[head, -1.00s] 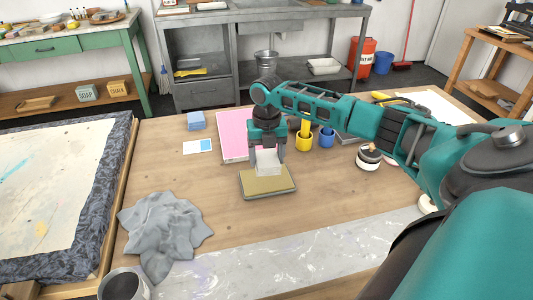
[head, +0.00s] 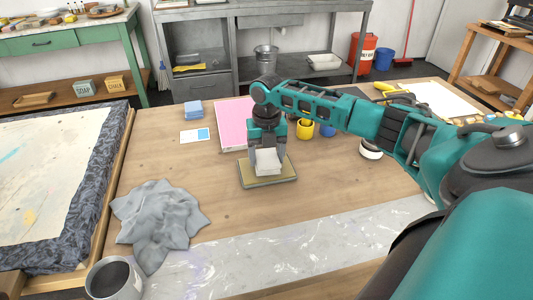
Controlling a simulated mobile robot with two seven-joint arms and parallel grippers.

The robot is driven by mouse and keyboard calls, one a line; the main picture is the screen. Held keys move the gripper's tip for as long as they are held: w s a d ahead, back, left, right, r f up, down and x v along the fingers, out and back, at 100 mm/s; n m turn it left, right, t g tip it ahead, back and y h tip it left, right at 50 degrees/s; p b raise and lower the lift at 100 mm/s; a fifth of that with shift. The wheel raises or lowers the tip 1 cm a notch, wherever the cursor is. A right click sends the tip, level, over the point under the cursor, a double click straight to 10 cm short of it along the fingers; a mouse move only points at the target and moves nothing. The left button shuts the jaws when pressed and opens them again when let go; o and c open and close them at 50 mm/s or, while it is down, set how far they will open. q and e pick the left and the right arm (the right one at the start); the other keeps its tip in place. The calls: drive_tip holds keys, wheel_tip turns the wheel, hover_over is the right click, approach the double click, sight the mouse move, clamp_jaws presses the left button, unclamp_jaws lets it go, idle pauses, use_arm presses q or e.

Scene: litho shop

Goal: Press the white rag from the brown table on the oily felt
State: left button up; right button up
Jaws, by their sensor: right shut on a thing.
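My right gripper (head: 267,157) points down over the brown table (head: 225,210) and is shut on the white rag (head: 268,162), a small folded white block. The rag is right at the oily felt (head: 270,182), an olive-tan pad in a shallow dark-edged tray. The rag's lower edge appears to meet the felt's top, but the exact contact is hard to tell. The gripper hides part of the rag and the felt's far edge. My left gripper is not in view.
A crumpled grey cloth (head: 160,222) lies left of the felt, near a metal can (head: 114,279). A pink sheet (head: 233,122) lies behind the gripper. Yellow (head: 305,130) and blue cups stand to its right. The wood in front of the felt is clear.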

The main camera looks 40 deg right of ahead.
sight(266, 156)
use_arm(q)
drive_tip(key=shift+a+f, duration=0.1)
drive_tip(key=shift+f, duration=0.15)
use_arm(e)
drive_tip(key=shift+f, duration=0.5)
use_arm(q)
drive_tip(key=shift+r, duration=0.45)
use_arm(e)
drive_tip(key=shift+s+a+f, duration=0.1)
drive_tip(key=shift+f, duration=0.05)
idle(2.0)
wheel_tip(266, 156, up, 2)
drive_tip(key=p, duration=0.3)
drive_tip(key=shift+r+p, duration=0.65)
drive_tip(key=shift+r, duration=0.1)
drive_tip(key=shift+r+p, duration=0.3)
drive_tip(key=shift+p, duration=0.05)
wheel_tip(266, 156, up, 3)
drive_tip(key=p, duration=0.3)
drive_tip(key=shift+r, duration=0.1)
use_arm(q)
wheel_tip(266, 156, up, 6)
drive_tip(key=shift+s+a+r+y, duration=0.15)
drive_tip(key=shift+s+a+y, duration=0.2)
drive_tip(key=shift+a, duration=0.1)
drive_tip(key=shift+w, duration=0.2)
